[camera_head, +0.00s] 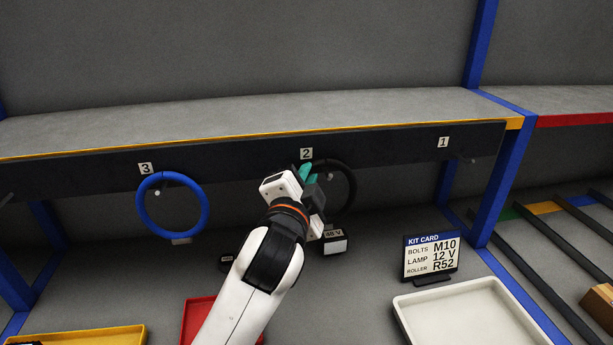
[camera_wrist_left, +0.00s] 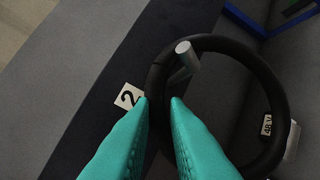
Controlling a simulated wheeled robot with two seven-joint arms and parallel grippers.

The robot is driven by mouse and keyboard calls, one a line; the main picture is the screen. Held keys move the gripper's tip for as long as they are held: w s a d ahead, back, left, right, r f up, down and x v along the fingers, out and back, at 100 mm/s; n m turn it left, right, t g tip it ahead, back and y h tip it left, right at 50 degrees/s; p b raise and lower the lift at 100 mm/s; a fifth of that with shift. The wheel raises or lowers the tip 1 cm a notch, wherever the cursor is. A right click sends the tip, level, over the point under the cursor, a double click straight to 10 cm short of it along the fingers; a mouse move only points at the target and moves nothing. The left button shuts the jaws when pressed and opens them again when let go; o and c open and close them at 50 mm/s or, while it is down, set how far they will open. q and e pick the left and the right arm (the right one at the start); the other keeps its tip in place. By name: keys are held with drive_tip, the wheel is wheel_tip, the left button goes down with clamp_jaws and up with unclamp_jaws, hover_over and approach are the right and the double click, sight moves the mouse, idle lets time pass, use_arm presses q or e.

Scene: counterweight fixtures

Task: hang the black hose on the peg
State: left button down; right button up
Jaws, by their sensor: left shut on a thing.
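The black hose, a closed ring, shows in the head view (camera_head: 350,186) below the label 2 (camera_head: 306,154) on the rack's dark rail. My left gripper (camera_head: 311,180) is shut on the ring's side nearest the rail, its teal fingers on either side of the hose in the left wrist view (camera_wrist_left: 160,105). A silver peg (camera_wrist_left: 184,58) shows in the wrist view just beyond the fingertips, its end inside the ring's outline and overlapping the inner edge. It appears to pass through the ring; I cannot tell whether the hose rests on it. My right gripper is out of view.
A blue ring (camera_head: 141,205) hangs under label 3. A bare peg (camera_head: 470,160) is under label 1. A kit card (camera_head: 431,258), a white tray (camera_head: 400,310), a red bin (camera_head: 196,312) and a yellow bin (camera_head: 100,336) stand below. A 48 V box (camera_head: 335,246) sits under the hose.

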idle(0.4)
use_arm(q)
drive_tip(key=c, duration=1.3)
unclamp_jaws()
drive_tip(key=shift+c, duration=0.2)
drive_tip(key=shift+s, duration=0.1)
